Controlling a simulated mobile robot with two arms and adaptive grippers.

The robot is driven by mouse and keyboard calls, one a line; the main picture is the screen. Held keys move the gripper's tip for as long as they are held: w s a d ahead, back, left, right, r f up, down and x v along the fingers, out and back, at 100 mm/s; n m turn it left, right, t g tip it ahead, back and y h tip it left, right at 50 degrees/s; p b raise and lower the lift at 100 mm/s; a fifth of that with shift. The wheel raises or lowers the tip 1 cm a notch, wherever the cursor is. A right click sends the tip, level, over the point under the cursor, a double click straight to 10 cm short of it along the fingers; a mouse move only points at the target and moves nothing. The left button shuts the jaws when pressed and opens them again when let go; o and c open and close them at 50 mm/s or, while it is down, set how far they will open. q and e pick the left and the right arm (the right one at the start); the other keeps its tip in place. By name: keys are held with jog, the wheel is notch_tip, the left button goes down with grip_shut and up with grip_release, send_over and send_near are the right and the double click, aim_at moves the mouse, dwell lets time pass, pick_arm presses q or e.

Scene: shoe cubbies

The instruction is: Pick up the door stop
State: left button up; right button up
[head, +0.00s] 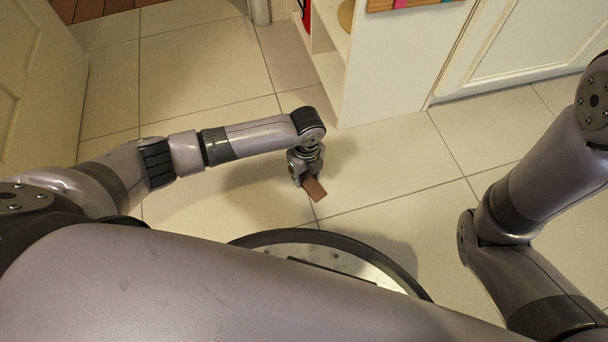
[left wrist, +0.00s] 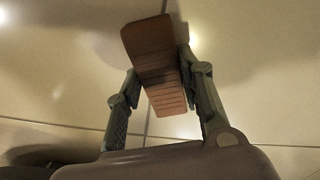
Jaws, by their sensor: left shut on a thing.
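The door stop (head: 315,190) is a small reddish-brown wedge with ridges across it. In the head view it juts out from my left gripper (head: 305,175), low over the floor tiles in front of my base. In the left wrist view the door stop (left wrist: 155,60) lies between the two fingers of my left gripper (left wrist: 158,98), which is shut on it. I cannot tell whether the door stop touches the floor. My right arm shows at the right of the head view, but its gripper is out of view.
A white shelf unit (head: 385,80) stands ahead, with a cabinet door (head: 530,45) to its right. A cream door (head: 40,80) is at the left. The tiled floor (head: 200,75) is clear around the left gripper.

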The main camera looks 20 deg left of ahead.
pick_arm(q)
jog(key=c, duration=0.4)
jog(key=shift+r, duration=0.1)
jog(key=shift+c, duration=0.2)
